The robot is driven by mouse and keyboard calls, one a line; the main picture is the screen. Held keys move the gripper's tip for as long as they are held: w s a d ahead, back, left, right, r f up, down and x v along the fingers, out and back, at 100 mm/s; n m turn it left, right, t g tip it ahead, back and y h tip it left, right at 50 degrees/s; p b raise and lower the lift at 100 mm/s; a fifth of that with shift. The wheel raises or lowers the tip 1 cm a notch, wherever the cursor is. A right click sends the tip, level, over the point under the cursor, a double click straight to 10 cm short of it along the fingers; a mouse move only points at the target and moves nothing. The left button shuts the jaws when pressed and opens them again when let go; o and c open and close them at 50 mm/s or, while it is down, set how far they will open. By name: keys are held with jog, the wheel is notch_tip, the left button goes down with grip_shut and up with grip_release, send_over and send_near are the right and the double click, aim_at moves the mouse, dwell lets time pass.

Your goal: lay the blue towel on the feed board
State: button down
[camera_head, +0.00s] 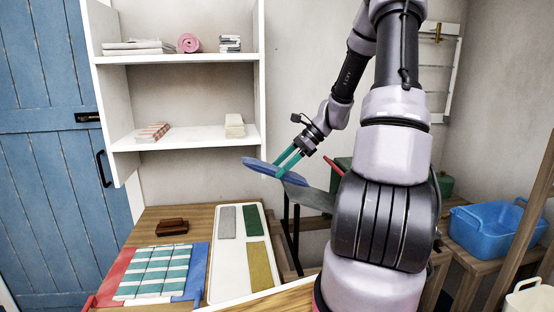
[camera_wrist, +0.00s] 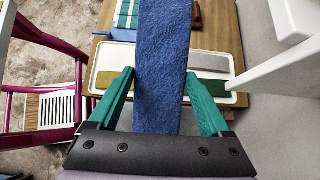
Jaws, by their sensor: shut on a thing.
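The blue towel (camera_head: 272,171) is a long, narrow folded strip held in the air, nearly level. My gripper (camera_head: 288,160) has its green fingers shut on it. In the wrist view the towel (camera_wrist: 162,60) runs between the two fingers of my gripper (camera_wrist: 160,95) and extends far beyond them. A grey flat plate (camera_head: 312,198) lies just below and right of the towel, partly hidden by my arm. It may be the feed board; I cannot tell for certain. The towel appears above it and apart from it.
A white tray (camera_head: 240,294) with grey, green and mustard strips lies on the wooden table (camera_head: 190,214). A brown block (camera_head: 172,227) sits behind. White shelves (camera_head: 185,140) stand behind; a blue basin (camera_head: 490,228) stands right.

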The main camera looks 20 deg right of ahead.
aim_at(303, 179)
jog(key=shift+d+f, duration=0.3)
jog(key=shift+f, duration=0.1)
jog(key=shift+s+d+f, duration=0.25)
jog(key=shift+d+f, duration=0.45)
jog(key=shift+d, duration=0.35)
jog(key=shift+s+d+f, duration=0.2)
jog(key=shift+d+f, duration=0.5)
jog(key=shift+d, duration=0.4)
jog(key=shift+s+d+f, duration=0.25)
jog(key=shift+d+f, duration=0.45)
jog(key=shift+d, duration=0.35)
grip_release()
jog(key=v, duration=1)
jog(key=shift+d+r, duration=0.2)
jog(key=shift+d, duration=0.15)
jog(key=shift+s, duration=0.1)
